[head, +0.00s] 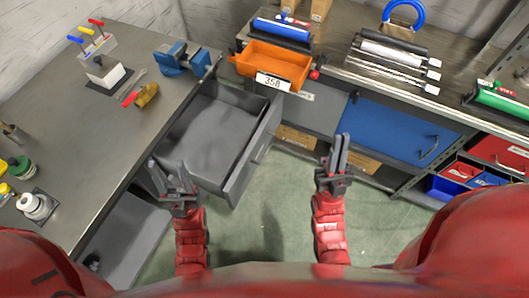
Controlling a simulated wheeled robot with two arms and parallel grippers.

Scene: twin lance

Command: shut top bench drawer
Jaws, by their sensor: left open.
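The top bench drawer (205,140) is a grey, empty-looking box pulled well out from under the left workbench (110,120). Its front panel (250,160) with a handle faces right. My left gripper (170,172) is open at the drawer's near left corner, close to the bench edge. I cannot tell if it touches the drawer. My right gripper (341,143) is to the right of the drawer front, apart from it, with its fingers pointing up the picture. Its fingers look close together, and whether they are shut is unclear. I see nothing held in either gripper.
A lower grey panel or drawer (125,240) shows below left. A blue vise (180,60), a brass valve (142,95) and screwdrivers stand on the left bench. Green floor (270,220) lies open between my grippers.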

